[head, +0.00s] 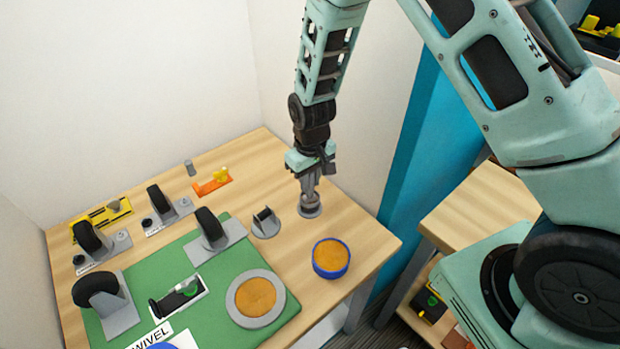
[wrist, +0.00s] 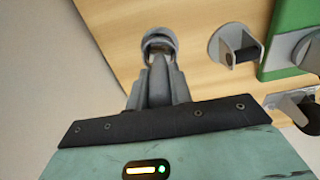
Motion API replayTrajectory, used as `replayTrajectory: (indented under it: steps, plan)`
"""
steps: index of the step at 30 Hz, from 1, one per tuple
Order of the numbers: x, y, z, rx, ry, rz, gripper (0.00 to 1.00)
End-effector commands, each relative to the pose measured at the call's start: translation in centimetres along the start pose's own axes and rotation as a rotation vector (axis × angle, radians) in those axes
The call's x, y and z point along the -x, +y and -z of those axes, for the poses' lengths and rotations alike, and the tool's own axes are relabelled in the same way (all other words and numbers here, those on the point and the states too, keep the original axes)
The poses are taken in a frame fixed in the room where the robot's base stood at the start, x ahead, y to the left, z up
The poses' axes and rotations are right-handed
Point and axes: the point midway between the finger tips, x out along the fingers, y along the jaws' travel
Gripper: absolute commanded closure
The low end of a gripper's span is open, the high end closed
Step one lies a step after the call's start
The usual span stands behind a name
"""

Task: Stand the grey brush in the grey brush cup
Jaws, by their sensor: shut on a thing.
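The grey brush cup (head: 309,211) stands on the wooden table, right of the green mat. My gripper (head: 308,190) points down directly over it, and its fingertips are close to the cup's top. In the wrist view, the cup's round grey rim (wrist: 160,36) shows just beyond the fingertips (wrist: 157,68). The gripper is shut on a grey thing, which I take to be the grey brush (wrist: 156,56). Most of the brush is hidden by the fingers and the cup. I cannot tell how far its lower end is inside the cup.
A blue-rimmed round tin (head: 331,260) stands in front of the cup. A small grey holder with a black roller (head: 264,222) is close on its left. The green mat (head: 210,272) carries several wheels and a round grey dish (head: 256,300). The table's right edge is near.

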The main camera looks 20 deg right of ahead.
Motion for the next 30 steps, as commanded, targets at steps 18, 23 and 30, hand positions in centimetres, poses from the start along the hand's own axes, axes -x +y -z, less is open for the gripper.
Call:
replayTrajectory:
  steps: [18, 23, 30]
  plan:
    - [-0.2, 0.0, 0.0, 0.000, 0.000, 0.000, 0.53]
    - [0.0, 0.0, 0.0, 0.000, 0.001, 0.000, 0.53]
    - [3.1, 0.0, 0.1, 0.001, 0.006, -0.001, 0.53]
